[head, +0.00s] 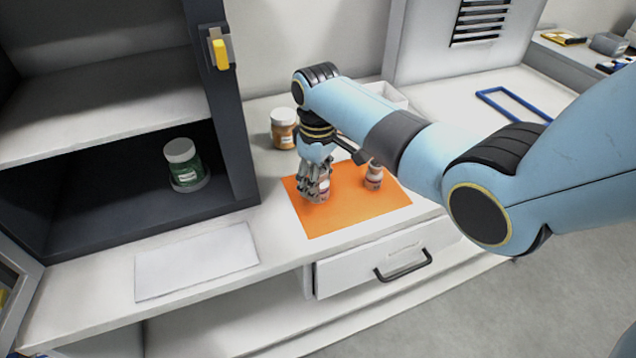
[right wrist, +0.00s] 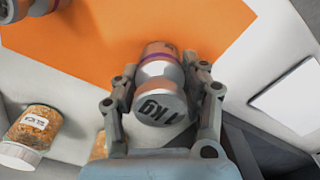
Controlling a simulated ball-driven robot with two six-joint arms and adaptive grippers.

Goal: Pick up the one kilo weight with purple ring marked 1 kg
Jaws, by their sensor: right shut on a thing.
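The one kilo weight (head: 325,190) is a grey metal weight with a purple ring. It stands at the left part of the orange mat (head: 360,212), partly hidden by my fingers. My right gripper (head: 314,182) comes down over it from above and is shut on it. In the right wrist view the weight (right wrist: 158,105) shows its marked top, with KG readable, between the two fingers of the gripper (right wrist: 163,98). I cannot tell whether its base touches the mat. My left gripper is not in view.
Another weight (head: 374,176) stands on the mat to the right, close to my forearm. An orange-brown jar (head: 283,130) with a white lid stands behind the mat. A green jar (head: 184,165) is in the dark cabinet at left. A white sheet (head: 196,262) lies in front; a drawer (head: 350,272) is below.

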